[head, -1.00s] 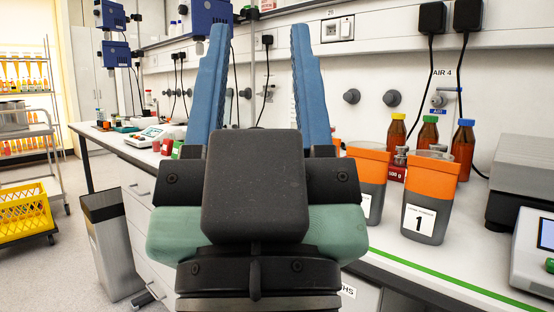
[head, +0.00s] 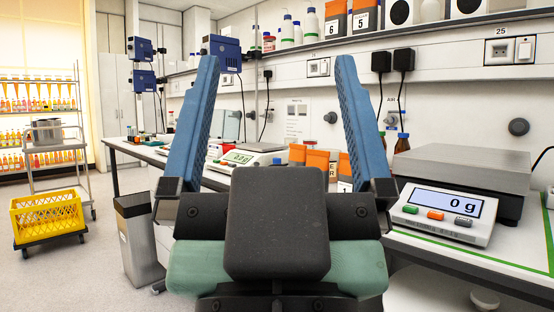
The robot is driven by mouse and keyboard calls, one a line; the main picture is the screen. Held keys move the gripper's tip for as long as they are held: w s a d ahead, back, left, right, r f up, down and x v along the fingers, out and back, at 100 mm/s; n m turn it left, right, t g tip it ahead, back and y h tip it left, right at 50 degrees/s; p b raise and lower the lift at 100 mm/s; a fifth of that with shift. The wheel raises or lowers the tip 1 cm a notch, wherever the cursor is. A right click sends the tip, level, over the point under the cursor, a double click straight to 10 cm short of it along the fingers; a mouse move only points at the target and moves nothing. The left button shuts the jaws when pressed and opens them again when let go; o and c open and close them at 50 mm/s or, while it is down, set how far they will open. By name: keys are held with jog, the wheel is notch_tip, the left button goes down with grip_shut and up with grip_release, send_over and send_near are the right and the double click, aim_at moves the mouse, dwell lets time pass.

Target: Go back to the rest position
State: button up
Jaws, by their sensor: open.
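My gripper (head: 275,120) is in the middle of the head view, close to the camera. Its two blue fingers point up and stand wide apart. It is open, with nothing between the fingers. Behind it is the lab bench, with some orange and dark containers (head: 317,160) partly hidden by the right finger.
A scale (head: 440,212) reading 0 g stands on the bench (head: 530,258) at right. Another scale (head: 243,157) stands further back. A grey bin (head: 143,240) stands on the floor at left. A yellow crate (head: 48,217) sits on a wheeled base beside a bottle shelf (head: 40,110).

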jog(key=shift+w, duration=0.1)
dwell(0.3)
notch_tip(320, 180, up, 37)
jog(key=p, duration=3.7)
jog(key=shift+r, duration=0.1)
